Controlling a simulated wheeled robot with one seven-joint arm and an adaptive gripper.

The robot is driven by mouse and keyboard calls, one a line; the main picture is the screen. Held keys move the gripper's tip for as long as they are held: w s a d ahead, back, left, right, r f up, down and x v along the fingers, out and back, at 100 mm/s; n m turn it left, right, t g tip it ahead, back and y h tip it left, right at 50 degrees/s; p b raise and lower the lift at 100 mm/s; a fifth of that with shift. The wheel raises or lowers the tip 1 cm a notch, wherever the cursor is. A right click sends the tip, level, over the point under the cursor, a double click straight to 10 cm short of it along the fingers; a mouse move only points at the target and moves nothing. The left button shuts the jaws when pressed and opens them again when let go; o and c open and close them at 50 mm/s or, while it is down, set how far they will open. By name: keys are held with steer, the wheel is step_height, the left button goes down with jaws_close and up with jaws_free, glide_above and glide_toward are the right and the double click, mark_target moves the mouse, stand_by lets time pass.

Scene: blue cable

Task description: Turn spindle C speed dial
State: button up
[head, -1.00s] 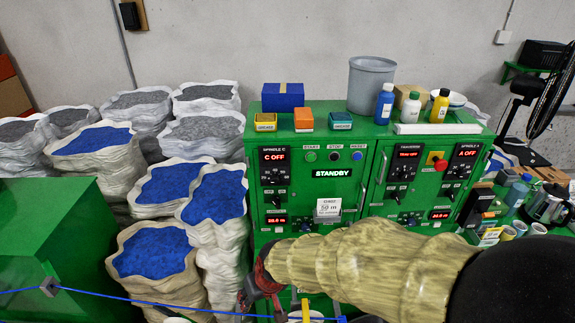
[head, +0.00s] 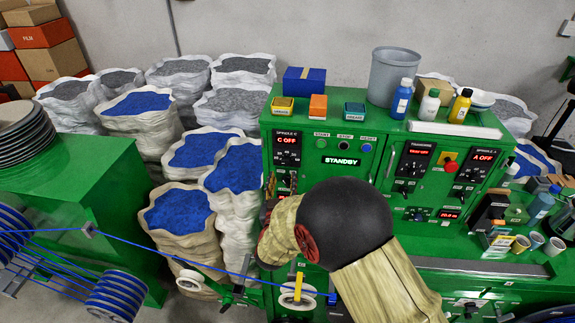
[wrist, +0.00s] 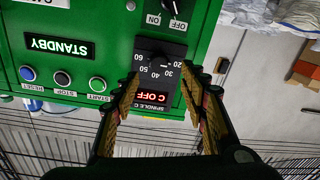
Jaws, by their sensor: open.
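The spindle C panel (head: 288,147) is a black plate on the left of the green cabinet, with a red "C OFF" display. The wrist view shows it upside down, with the speed dial (wrist: 156,68) among numbers from 20 to 60. The pointer's exact setting is too small to read. My gripper (wrist: 165,80) is open, one finger on each side of the panel in that view, with nothing between them. I cannot tell whether the fingers touch the panel. In the head view my arm hides most of the gripper.
An ON/OFF switch (wrist: 168,10) is close to the dial. The START (wrist: 97,83), STOP and RESET buttons sit beside the STANDBY display (head: 342,161). A blue cable (head: 200,254) runs across the front. Sacks of blue pellets (head: 180,218) stand to the left.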

mark_target(286, 163)
steer(key=w, duration=0.2)
steer(key=w+d+p, duration=0.1)
steer(key=w, duration=0.2)
steer(key=w+p, duration=0.1)
steer(key=w, duration=0.1)
steer(key=shift+w+d+r, duration=0.15)
steer(key=shift+w, duration=0.25)
steer(key=shift+c, duration=1.2)
jaws_close()
